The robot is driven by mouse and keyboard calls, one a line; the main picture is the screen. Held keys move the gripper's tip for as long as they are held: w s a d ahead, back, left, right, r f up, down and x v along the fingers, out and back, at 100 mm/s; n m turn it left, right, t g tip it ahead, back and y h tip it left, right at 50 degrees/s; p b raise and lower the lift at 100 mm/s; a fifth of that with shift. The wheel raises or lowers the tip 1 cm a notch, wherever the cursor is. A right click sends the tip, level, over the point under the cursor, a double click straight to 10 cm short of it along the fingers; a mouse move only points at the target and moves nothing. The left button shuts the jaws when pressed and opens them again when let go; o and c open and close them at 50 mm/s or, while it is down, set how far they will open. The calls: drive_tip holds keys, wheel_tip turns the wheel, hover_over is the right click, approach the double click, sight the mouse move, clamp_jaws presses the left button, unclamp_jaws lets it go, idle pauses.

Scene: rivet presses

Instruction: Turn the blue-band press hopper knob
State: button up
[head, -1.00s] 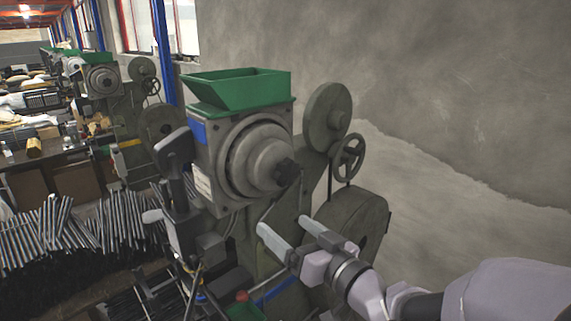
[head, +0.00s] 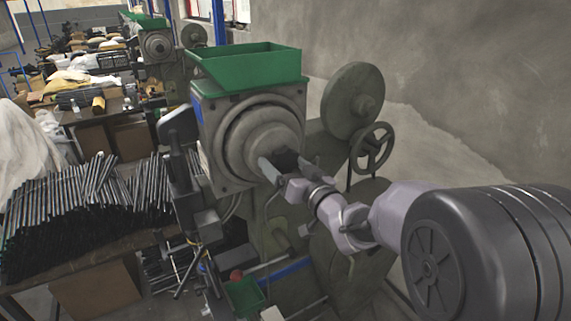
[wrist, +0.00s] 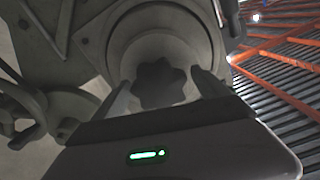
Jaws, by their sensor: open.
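The near press has a green hopper (head: 250,66) on top, a blue patch (head: 197,108) on its housing and a blue band (head: 287,270) low on its body. Its dark lobed hopper knob (wrist: 160,84) sits at the centre of the round stepped hub (head: 247,135). My gripper (head: 284,166) is open at the hub. In the wrist view its fingers (wrist: 164,90) stand on either side of the knob, with visible gaps. In the head view the fingers partly hide the knob. I cannot tell how deep the knob lies between them.
A spoked handwheel (head: 371,148) and a round pulley (head: 352,100) stand right of the hub, close to my arm. A table of metal rods (head: 80,215) is at far left. Another press (head: 160,45) stands behind.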

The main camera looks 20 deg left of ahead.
drive_tip(key=shift+d, duration=0.1)
drive_tip(key=shift+c, duration=0.3)
drive_tip(key=c, duration=1.3)
drive_tip(key=shift+f+b, duration=0.15)
drive_tip(key=shift+b, duration=0.3)
